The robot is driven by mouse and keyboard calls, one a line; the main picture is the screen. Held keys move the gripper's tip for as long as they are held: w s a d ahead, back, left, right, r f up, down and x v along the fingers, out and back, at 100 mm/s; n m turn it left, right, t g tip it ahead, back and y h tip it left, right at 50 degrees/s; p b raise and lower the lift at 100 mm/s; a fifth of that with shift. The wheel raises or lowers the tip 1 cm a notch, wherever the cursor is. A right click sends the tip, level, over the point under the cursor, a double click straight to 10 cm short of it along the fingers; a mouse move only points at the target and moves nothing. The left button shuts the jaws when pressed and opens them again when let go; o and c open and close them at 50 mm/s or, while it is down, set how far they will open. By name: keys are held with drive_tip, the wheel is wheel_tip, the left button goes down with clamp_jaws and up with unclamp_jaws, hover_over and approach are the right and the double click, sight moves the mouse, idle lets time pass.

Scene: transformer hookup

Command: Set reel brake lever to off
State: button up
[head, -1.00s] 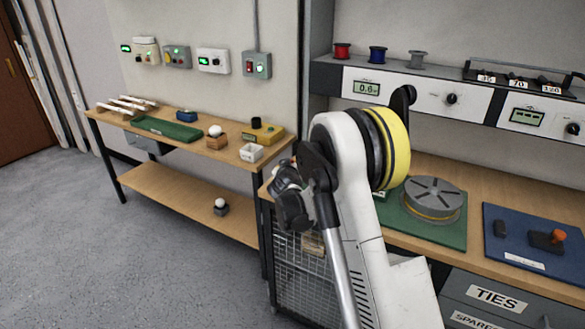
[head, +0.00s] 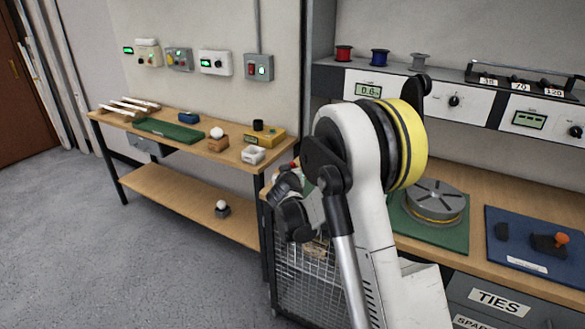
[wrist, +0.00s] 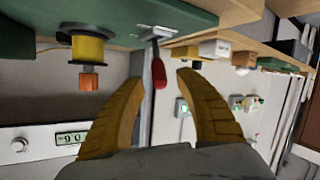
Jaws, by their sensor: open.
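In the wrist view, a lever with a red grip (wrist: 159,74) and a thin dark rod hangs from a pale base plate (wrist: 150,35) on a green board (wrist: 185,18). The picture is turned over, so the board is at the top. My gripper (wrist: 160,80) is open, its two yellow fingers spread on either side of the red grip. I cannot tell whether the grip lies between the fingertips or beyond them. A yellow reel (wrist: 88,48) with a dark flange and an orange block (wrist: 88,79) are to the left. My arm hides the reel area in the head view.
In the head view, a grey turntable (head: 436,202) stands on a green mat (head: 455,238), with a blue mat (head: 505,218) to its right. An instrument shelf (head: 480,100) runs above the bench. A side table (head: 172,142) with small parts stands left, with open floor before it.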

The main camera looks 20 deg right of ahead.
drive_tip(key=v, duration=0.8)
drive_tip(key=shift+d, duration=0.1)
drive_tip(key=s+a+r+g+y, duration=0.1)
drive_tip(key=s+a+r+g, duration=0.15)
drive_tip(key=s, duration=0.55)
drive_tip(key=s+a+r+g+y, duration=0.15)
drive_tip(key=s+r, duration=0.25)
drive_tip(key=s, duration=0.5)
drive_tip(key=s+a+f+n+g+y, duration=0.1)
drive_tip(key=s+a+y, duration=0.1)
drive_tip(key=s, duration=0.7)
drive_tip(key=s+a+f+n+y, duration=0.1)
drive_tip(key=s+a, duration=0.4)
drive_tip(key=s, duration=0.5)
drive_tip(key=shift+a+f+g+y, duration=0.2)
drive_tip(key=shift+f+g+y, duration=0.2)
drive_tip(key=shift+f+y, duration=0.2)
